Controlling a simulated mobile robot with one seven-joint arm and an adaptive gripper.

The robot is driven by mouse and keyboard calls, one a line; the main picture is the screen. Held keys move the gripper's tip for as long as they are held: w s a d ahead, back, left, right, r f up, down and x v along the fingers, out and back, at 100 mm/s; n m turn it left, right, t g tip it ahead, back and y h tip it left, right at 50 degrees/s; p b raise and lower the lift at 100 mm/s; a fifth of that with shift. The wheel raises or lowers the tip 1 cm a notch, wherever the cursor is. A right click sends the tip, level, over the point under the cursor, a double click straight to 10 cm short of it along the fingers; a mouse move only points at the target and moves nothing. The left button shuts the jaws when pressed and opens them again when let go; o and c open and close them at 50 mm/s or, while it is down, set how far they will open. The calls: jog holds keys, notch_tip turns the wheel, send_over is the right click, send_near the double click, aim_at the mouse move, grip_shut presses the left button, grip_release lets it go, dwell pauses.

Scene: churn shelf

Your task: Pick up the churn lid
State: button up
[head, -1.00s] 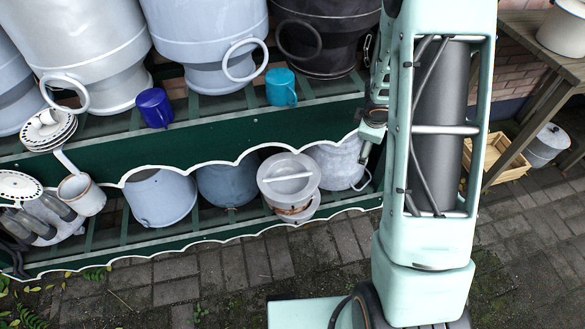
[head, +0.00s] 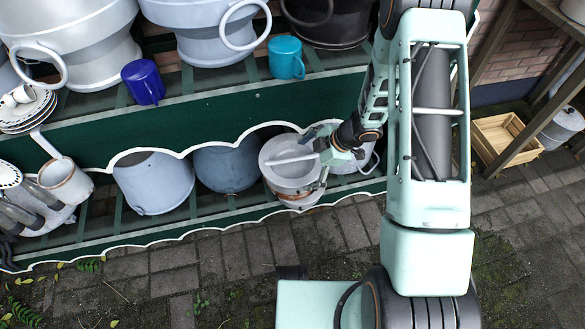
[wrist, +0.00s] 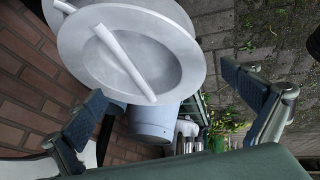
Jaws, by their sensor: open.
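The churn lid (head: 283,160) is a pale grey round dish with a raised rim and a straight bar handle across it. It sits on top of a churn on the lower shelf, near the shelf's right part. In the wrist view the lid (wrist: 165,75) fills the upper middle, with its bar handle (wrist: 125,65) running diagonally. My gripper (head: 322,147) is at the lid's right side in the head view. In the wrist view my gripper (wrist: 165,85) has its two fingers wide apart, with the lid beyond and between them. Nothing is between the fingertips that I can see held.
The green upper shelf edge (head: 200,125) lies just above and behind the lid. Grey pots (head: 155,183) stand left of it, and blue mugs (head: 143,82) and large churns stand above. A wooden crate (head: 507,138) is at right. The paving in front is clear.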

aim_at(296, 171)
jog(key=b+x, duration=0.2)
jog(key=x, duration=0.3)
jog(key=shift+f+b, duration=0.4)
jog(key=shift+r, duration=0.1)
jog(key=c, duration=1.6)
